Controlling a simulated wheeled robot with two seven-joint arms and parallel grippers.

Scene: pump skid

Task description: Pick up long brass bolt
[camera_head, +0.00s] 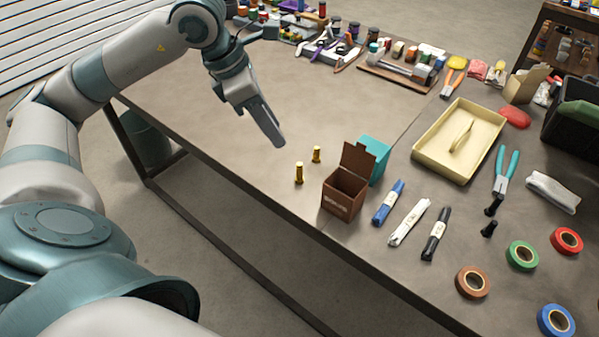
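Two brass bolts stand upright on the table left of the brown box. The longer-looking one, the long brass bolt (299,174), is nearer to me. A shorter brass bolt (316,154) stands just behind it to the right. My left gripper (279,140) points down toward the table, above and to the left of both bolts, and touches neither. Its fingers overlap from this side, so I cannot tell whether they are open or shut. I see nothing held in them. My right gripper is not in view.
A brown open-lidded box (343,193) stands close right of the bolts, with a teal box (375,155) behind it. The table left of the bolts is clear.

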